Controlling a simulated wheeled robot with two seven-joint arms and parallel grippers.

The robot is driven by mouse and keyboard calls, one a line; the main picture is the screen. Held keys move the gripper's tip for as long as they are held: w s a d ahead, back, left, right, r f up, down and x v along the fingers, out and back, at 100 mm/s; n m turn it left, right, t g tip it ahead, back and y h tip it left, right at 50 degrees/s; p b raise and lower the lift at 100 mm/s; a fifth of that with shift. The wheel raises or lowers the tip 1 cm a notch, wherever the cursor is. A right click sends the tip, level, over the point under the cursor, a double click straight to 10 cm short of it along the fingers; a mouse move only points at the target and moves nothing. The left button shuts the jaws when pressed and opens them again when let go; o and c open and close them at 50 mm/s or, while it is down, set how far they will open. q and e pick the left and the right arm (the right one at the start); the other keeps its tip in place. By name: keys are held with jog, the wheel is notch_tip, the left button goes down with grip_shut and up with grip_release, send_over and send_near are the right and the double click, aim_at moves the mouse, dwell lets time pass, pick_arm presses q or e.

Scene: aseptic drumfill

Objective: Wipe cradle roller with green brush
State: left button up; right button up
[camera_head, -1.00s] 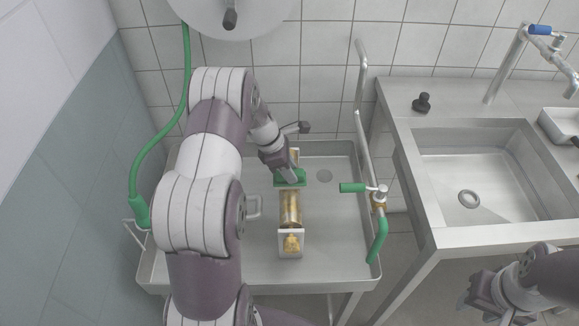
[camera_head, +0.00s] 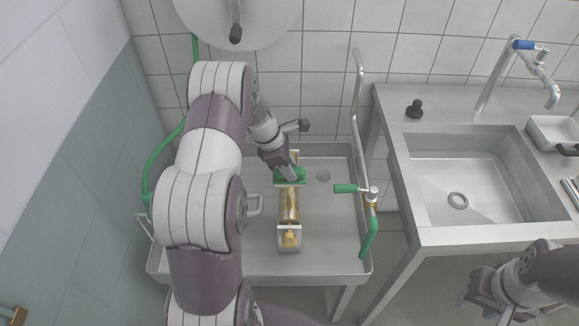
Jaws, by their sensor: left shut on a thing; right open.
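The cradle roller (camera_head: 290,207) is a brass-coloured cylinder in a white cradle (camera_head: 289,247) on the steel tray table. The green brush (camera_head: 289,175) is at the far end of the roller, its head lying crosswise there. My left gripper (camera_head: 290,172) is shut on the green brush from above. Whether the bristles touch the roller is too small to tell. My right gripper (camera_head: 474,297) is open and empty at the lower right, in front of the sink bench.
The steel tray table (camera_head: 330,262) has a raised rim. A pipe with a green-handled valve (camera_head: 346,188) stands on its right. A green hose (camera_head: 160,160) hangs at the left. The sink bench (camera_head: 440,236) stands to the right, with a black knob-like object (camera_head: 414,109) on it.

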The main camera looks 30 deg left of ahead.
pick_arm(q)
notch_tip(320, 180, up, 2)
jog(key=shift+r+p, duration=0.1)
jog(key=shift+p, duration=0.65)
